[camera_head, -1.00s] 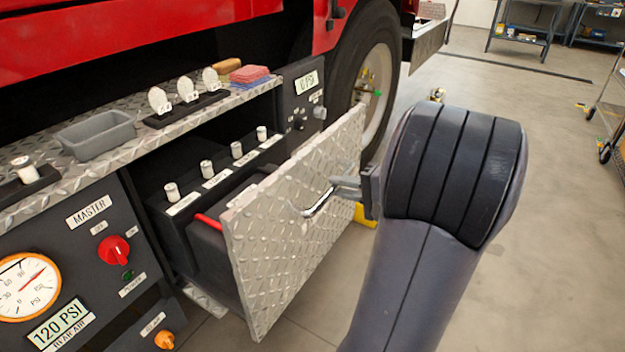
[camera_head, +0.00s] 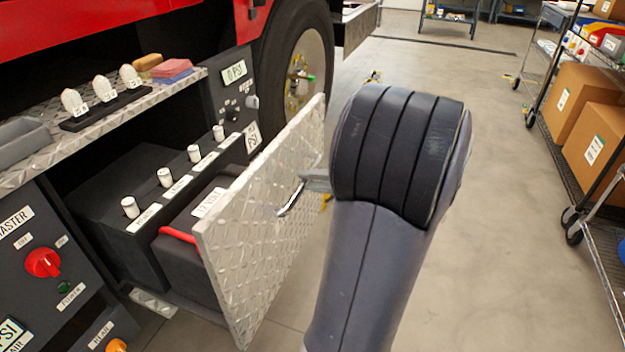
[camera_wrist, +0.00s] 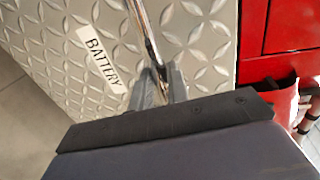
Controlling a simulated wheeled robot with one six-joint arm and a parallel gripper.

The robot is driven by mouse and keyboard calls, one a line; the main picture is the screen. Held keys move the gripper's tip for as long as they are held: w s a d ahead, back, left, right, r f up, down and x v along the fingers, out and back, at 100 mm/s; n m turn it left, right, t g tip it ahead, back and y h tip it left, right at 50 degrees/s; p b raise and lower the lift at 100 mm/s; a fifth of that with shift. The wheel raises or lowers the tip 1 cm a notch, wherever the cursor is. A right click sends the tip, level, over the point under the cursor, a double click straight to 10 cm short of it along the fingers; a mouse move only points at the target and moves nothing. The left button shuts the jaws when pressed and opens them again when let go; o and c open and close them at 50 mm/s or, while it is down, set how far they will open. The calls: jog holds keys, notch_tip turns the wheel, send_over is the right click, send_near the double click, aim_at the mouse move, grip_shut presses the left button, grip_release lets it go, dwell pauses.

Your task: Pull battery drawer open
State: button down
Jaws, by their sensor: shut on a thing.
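The battery drawer (camera_head: 245,240) has a diamond-plate front and stands pulled out from the bumper. Black boxes with several white-capped posts (camera_head: 165,177) and a red cable show behind its front. In the wrist view the drawer front (camera_wrist: 75,65) bears a BATTERY label (camera_wrist: 100,57). My gripper (camera_wrist: 160,88) is shut on the metal bar handle (camera_wrist: 147,35) of the drawer. In the head view the handle (camera_head: 290,203) shows beside the gripper's fingers, and my arm hides part of the drawer's right side.
A control panel (camera_head: 50,235) is at left and a wheel (camera_head: 300,70) behind. A wire rack (camera_head: 600,225) with boxes stands at right. Open floor lies between.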

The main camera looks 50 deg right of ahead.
jog(key=c, duration=1.6)
grip_release()
jog(key=shift+d+f, duration=0.1)
jog(key=shift+f, duration=0.3)
jog(key=shift+o, duration=1)
jog(key=shift+r, duration=0.15)
jog(key=p+v, duration=0.2)
jog(key=v, duration=0.8)
jog(key=shift+s+d, duration=0.2)
jog(key=shift+s, duration=0.15)
jog(key=shift+w, duration=0.15)
